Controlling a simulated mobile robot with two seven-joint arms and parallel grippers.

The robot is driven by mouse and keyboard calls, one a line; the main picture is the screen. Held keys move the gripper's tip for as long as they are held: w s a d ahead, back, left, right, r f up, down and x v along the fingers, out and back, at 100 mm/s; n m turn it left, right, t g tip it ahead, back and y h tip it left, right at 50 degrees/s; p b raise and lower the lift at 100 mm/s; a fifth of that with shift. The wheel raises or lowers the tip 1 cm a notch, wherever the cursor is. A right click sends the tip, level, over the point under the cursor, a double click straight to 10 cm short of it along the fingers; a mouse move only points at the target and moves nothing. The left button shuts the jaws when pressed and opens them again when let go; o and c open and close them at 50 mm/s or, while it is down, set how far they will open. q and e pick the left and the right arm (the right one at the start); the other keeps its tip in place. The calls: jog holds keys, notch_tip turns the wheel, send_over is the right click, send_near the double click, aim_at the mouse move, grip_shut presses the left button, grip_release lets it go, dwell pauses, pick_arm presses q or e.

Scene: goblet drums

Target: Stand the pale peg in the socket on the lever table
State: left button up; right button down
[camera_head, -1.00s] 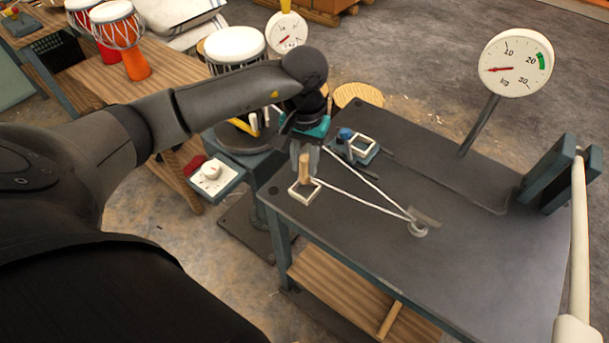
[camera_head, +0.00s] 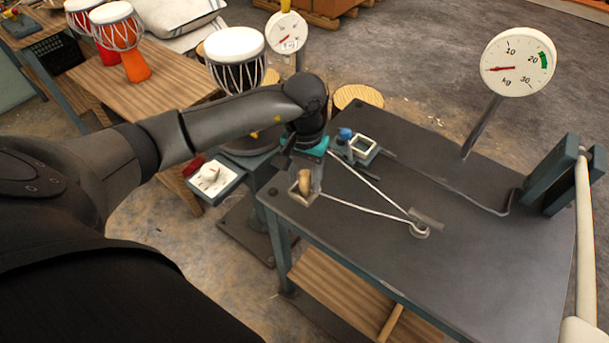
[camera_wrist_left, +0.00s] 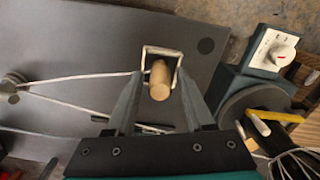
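The pale peg (camera_head: 305,183) is at the near left corner of the dark lever table (camera_head: 460,260). It sits at a small square frame, the socket (camera_head: 296,194), with cords running from there. In the left wrist view the peg (camera_wrist_left: 160,80) lies across the frame's (camera_wrist_left: 163,49) opening; how deep it sits is hidden. My left gripper (camera_head: 306,178) reaches down around the peg. In the left wrist view its fingers (camera_wrist_left: 160,73) stand either side of the peg with narrow gaps, apart from it. My right gripper is out of view.
Cords run to a small pulley (camera_head: 419,230). A teal block with a square frame (camera_head: 362,146) and blue knob stands behind my gripper. A kg dial (camera_head: 517,62) and white lever (camera_head: 580,240) are at right. A drum (camera_head: 237,62) stands behind my arm.

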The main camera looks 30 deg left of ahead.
aim_at(305, 173)
pick_arm(q)
jog(key=shift+o, duration=0.3)
jog(key=shift+r, duration=0.1)
jog(key=shift+r, duration=0.15)
notch_tip(305, 173, up, 12)
jog(key=p, duration=0.2)
dwell(0.4)
